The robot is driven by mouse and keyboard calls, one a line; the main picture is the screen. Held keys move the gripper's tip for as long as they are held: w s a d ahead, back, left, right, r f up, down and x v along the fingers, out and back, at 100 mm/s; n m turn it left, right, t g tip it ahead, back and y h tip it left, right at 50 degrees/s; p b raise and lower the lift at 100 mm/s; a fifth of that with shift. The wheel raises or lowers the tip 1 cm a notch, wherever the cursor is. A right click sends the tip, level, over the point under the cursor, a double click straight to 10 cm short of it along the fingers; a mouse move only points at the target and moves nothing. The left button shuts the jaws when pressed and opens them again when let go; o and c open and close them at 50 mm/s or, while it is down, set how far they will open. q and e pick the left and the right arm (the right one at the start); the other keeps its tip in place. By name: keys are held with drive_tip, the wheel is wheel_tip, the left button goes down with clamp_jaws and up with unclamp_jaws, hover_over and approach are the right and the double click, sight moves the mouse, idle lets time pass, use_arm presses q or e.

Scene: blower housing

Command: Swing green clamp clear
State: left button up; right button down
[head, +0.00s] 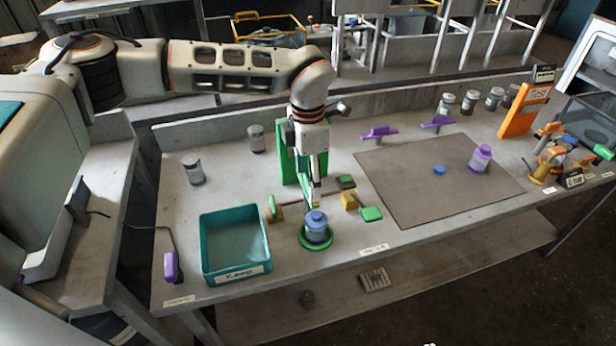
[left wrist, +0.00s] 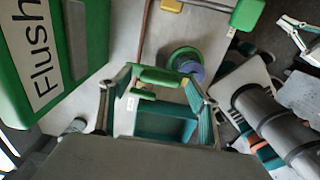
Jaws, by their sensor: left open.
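Near the front edge of the bench, a blue-lidded jar (head: 316,228) stands in a green ring (head: 303,241); both also show in the left wrist view. Green clamp pieces surround it: an upright green handle (head: 272,207) on a tan block at left, a brown rod (head: 325,194), and a green handle (head: 370,213) with a yellow block at right. My left gripper (head: 315,197) points down just behind the jar, open. In the left wrist view, a green handle (left wrist: 160,77) appears between its fingers (left wrist: 158,88); I cannot tell whether they touch it. My right gripper is out of view.
A green "Flush" board (left wrist: 45,55) stands close beside my left gripper. A grey mat (head: 440,205) lies to the right, holding a purple-lidded jar (head: 481,158) and a blue lid (head: 438,170).

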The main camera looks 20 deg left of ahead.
use_arm(q)
drive_tip(key=shift+f, duration=0.1)
drive_tip(key=c, duration=1.1)
drive_tip(key=shift+n, duration=0.3)
drive_tip(key=n, duration=0.3)
drive_tip(key=shift+b, duration=0.35)
drive_tip(key=n, duration=0.5)
drive_tip(key=n+b, duration=0.1)
drive_tip(key=n, duration=0.7)
drive_tip(key=shift+n, duration=0.3)
